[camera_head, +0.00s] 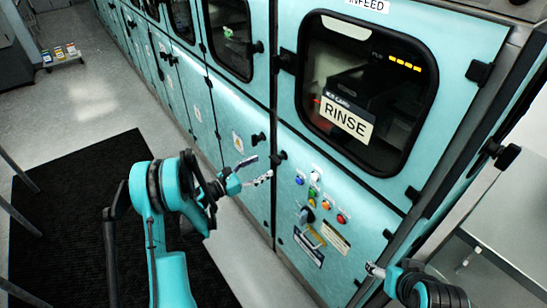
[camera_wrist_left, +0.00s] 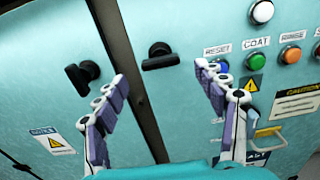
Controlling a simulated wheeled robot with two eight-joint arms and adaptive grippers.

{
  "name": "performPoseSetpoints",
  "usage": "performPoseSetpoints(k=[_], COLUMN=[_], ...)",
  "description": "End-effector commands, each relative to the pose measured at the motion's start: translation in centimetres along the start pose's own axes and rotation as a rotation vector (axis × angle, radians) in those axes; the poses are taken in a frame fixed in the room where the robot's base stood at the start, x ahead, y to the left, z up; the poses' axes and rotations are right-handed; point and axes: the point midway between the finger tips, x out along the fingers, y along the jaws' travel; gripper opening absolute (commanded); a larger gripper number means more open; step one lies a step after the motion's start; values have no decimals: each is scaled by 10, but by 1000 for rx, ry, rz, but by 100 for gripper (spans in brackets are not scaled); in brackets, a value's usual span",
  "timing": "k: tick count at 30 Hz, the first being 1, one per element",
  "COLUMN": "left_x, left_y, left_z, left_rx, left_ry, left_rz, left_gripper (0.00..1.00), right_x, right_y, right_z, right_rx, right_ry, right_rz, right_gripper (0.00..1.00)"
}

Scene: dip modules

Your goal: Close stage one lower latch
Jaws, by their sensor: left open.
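Two black lower latches sit on either side of the dark vertical seam between teal panels. One latch (camera_head: 280,156) is on the panel right of the seam, and in the left wrist view this latch (camera_wrist_left: 160,58) lies roughly level. The other latch (camera_head: 259,138) is left of the seam, and in the wrist view it also shows (camera_wrist_left: 82,74), slanted. I cannot tell which one is the stage one latch. My left gripper (camera_head: 261,167) is open and empty just in front of them, its fingertips (camera_wrist_left: 162,82) apart below the right latch. My right gripper (camera_head: 374,271) is small and partly seen; its opening is unclear.
A control panel with coloured buttons (camera_head: 314,192) and a yellow handle (camera_head: 313,237) is right of the latches. Above is a windowed door with a RINSE sign (camera_head: 347,119). A black mat (camera_head: 80,220) covers the floor. A steel table (camera_head: 500,225) stands at right.

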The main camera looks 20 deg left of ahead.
Motion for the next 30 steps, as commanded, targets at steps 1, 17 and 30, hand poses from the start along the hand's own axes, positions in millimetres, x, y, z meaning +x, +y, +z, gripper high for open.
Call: performPoseSetpoints(k=[1,17,30], left_x=[8,70,70], left_y=[-1,0,0], left_z=[-1,1,2], left_rx=[0,-4,-5], left_ry=[0,-2,-3], left_rz=[-3,1,2], left_gripper=[71,71,20], right_x=[2,11,11], right_y=[0,0,0], right_z=[2,8,8], right_rx=[0,0,0], right_ry=[0,0,0], right_rz=[0,0,0], right_gripper=[71,71,71])
